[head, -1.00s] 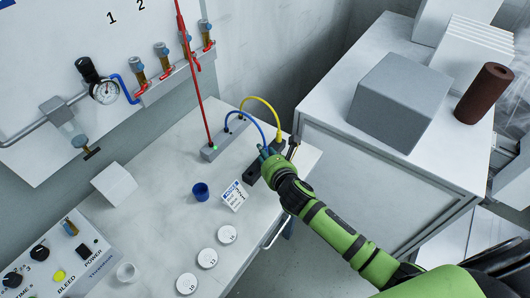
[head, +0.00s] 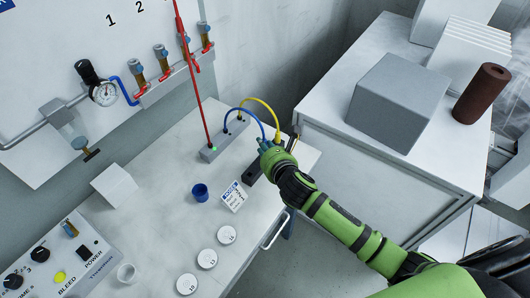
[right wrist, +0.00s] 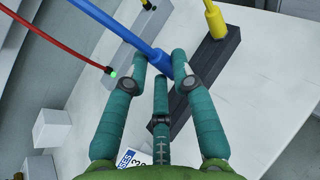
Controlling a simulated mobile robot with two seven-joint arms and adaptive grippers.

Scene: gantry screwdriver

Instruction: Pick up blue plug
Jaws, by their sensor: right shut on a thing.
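The blue plug (right wrist: 160,62) is at the end of a blue cable that arches from a grey block (head: 211,154). My right gripper (head: 266,146) is shut on it, above the dark block (head: 250,175). In the right wrist view the teal fingers (right wrist: 166,72) close around the plug, with the third finger below it. The plug's lower tip is partly hidden by the fingers; I cannot tell whether it is clear of the dark block. A yellow plug (head: 279,138) stands upright in the far end of that block. My left gripper is not in view.
A red cable (head: 197,90) rises from the grey block's near end. A blue cup (head: 200,193), a label card (head: 233,196), a white box (head: 115,185) and round white discs (head: 207,259) are on the white table. A cabinet with a grey box (head: 399,102) stands right.

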